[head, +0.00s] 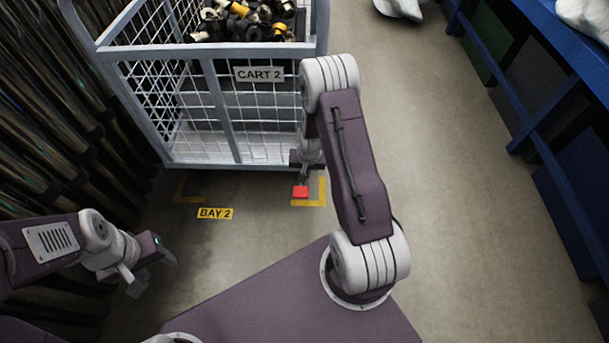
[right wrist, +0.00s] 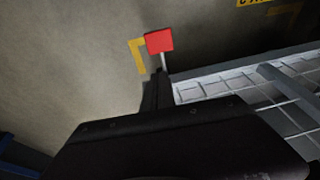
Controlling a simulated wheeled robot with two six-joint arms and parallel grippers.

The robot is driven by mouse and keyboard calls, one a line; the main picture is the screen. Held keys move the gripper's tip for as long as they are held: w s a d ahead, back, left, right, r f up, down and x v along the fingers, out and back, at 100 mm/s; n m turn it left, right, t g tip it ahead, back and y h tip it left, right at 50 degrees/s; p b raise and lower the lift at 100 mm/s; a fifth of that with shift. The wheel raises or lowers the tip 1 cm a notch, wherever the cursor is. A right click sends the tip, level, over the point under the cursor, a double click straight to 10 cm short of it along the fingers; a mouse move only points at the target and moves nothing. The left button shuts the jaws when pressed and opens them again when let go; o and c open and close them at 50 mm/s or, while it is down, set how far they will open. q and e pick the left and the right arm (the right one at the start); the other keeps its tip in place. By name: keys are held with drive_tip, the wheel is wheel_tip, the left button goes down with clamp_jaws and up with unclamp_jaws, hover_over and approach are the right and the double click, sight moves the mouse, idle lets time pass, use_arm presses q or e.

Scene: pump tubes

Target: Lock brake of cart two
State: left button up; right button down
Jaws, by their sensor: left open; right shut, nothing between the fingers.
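Cart two (head: 232,50) is a grey wire-mesh cart with a "CART 2" plate (head: 259,74). It stands in the upper left of the head view. A red brake pedal (head: 300,192) sticks out at its lower right corner, near the floor; it shows as a red square on a thin grey stem in the right wrist view (right wrist: 159,41). My right gripper (right wrist: 156,92) is shut and empty, its tip close to the pedal's stem. I cannot tell whether they touch. My right arm hides part of that corner. My left gripper (head: 150,268) is open and empty, away from the cart.
Yellow floor marks (head: 322,192) and a "BAY 2" label (head: 215,214) lie before the cart. Dark hanging tubes (head: 50,120) line the left side. Black and yellow fittings (head: 245,18) fill the cart's top.

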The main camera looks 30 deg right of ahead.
sight(302, 190)
drive_tip(key=b+x, duration=0.1)
drive_tip(key=x, duration=0.2)
drive_tip(key=b+x, duration=0.2)
drive_tip(key=x, duration=0.2)
drive_tip(key=a+b+x, duration=0.1)
drive_tip(key=b+x, duration=0.1)
drive_tip(key=x, duration=0.1)
drive_tip(key=shift+s+f, duration=0.3)
drive_tip(key=shift+f, duration=0.2)
drive_tip(key=shift+s+f, duration=0.1)
drive_tip(key=shift+s+a+f+t+h, duration=0.2)
drive_tip(key=shift+f+t+h, duration=0.2)
drive_tip(key=shift+f+t, duration=0.15)
drive_tip(key=shift+s+a+f+t+h, duration=0.1)
drive_tip(key=shift+s+f+t+h, duration=0.15)
drive_tip(key=shift+f+t, duration=0.4)
drive_tip(key=shift+f, duration=1.4)
